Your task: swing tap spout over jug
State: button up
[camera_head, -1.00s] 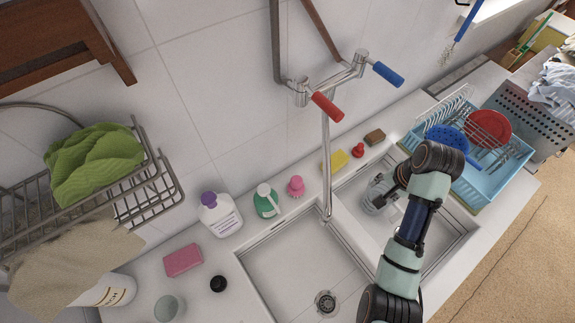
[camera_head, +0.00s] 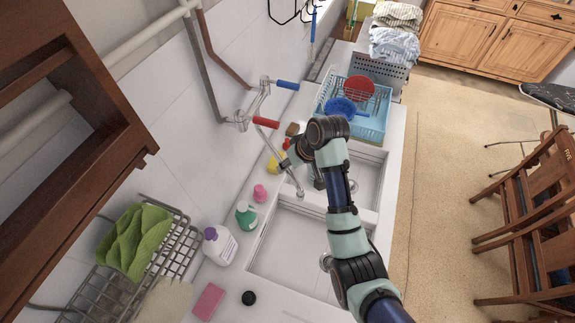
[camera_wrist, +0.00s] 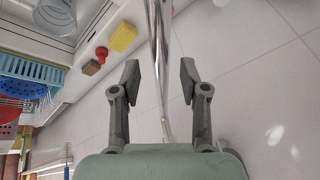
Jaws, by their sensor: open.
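The metal tap has a red handle (camera_head: 266,122) and a blue handle (camera_head: 287,85) on the wall. Its thin spout pipe (camera_head: 266,137) slants down toward the divider between the two basins. In the wrist view the spout (camera_wrist: 158,35) runs between the spread fingers of my gripper (camera_wrist: 160,80), with gaps visible at both sides. In the head view my gripper (camera_head: 286,162) is beside the spout, partly hidden by my wrist. The clear jug (camera_wrist: 72,14) shows at the top left of the wrist view; my arm largely hides it in the head view.
A yellow sponge (camera_wrist: 123,36), red stopper (camera_wrist: 101,53) and brown block (camera_wrist: 91,67) line the back ledge. A blue dish rack (camera_head: 372,113) is beyond the basins. The near basin (camera_head: 290,247) looks empty.

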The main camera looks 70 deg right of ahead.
jog(key=shift+w+f, duration=0.25)
jog(key=shift+f, duration=0.25)
grip_shut()
jog(key=shift+d, duration=0.1)
